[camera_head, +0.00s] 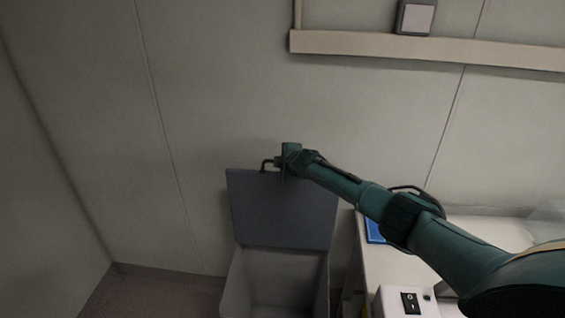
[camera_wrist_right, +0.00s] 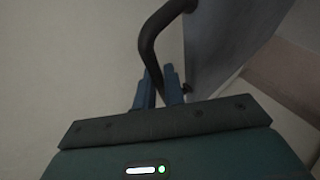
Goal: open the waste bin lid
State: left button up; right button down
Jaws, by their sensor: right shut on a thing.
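The waste bin (camera_head: 236,283) stands on the floor against the wall, with its inside visible from above. Its grey lid (camera_head: 283,212) is raised steeply at the back and leans near the wall. My right gripper (camera_head: 275,161) is at the lid's upper edge, shut on the dark bent lid handle (camera_head: 264,164). In the right wrist view, the fingers (camera_wrist_right: 159,84) close around the handle (camera_wrist_right: 149,42), and the lid (camera_wrist_right: 228,38) shows beside them. My left gripper is not in view.
A white bench (camera_head: 385,267) with a blue item (camera_head: 374,230) and a white switch box (camera_head: 405,302) stands right of the bin, under my right arm. A rail (camera_head: 420,49) runs along the wall above. The floor (camera_head: 150,292) left of the bin is clear.

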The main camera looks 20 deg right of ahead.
jog(key=c, duration=1.5)
grip_release()
jog(key=d+v, duration=0.1)
jog(key=v, duration=1.2)
jog(key=shift+a, duration=0.5)
jog(key=shift+s, duration=0.1)
